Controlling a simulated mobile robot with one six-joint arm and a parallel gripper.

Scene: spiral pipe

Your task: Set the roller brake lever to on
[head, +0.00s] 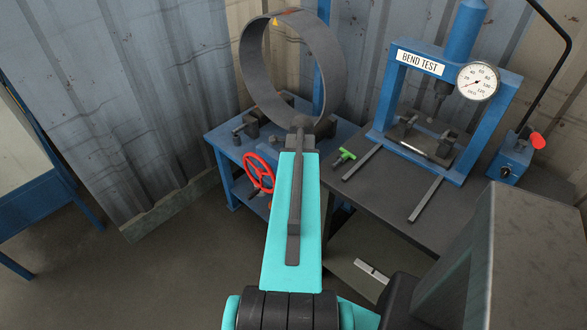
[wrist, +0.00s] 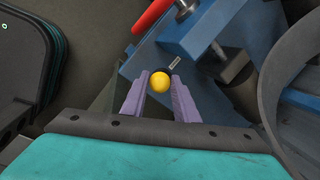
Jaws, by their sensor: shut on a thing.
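In the wrist view, a round yellow knob (wrist: 159,82) sits between the two lavender fingers of my gripper (wrist: 160,88), near their tips. My gripper is shut on this knob, which looks like the end of the roller brake lever. The lever's shaft is hidden below the knob, with only a dark rim showing around it. A small light plate (wrist: 175,63) lies just beyond the knob; its marking is too small to read. The blue roller machine (head: 226,141) shows in the head view behind my teal arm, which hides the knob and my gripper there.
A large grey rolled ring (head: 250,75) stands on the machine. A red handwheel (head: 259,173) is at its front left. To the right, a dark bench (head: 385,195) carries a blue bend-test press (head: 390,90) and a green-handled tool (head: 344,155). Open floor lies to the left.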

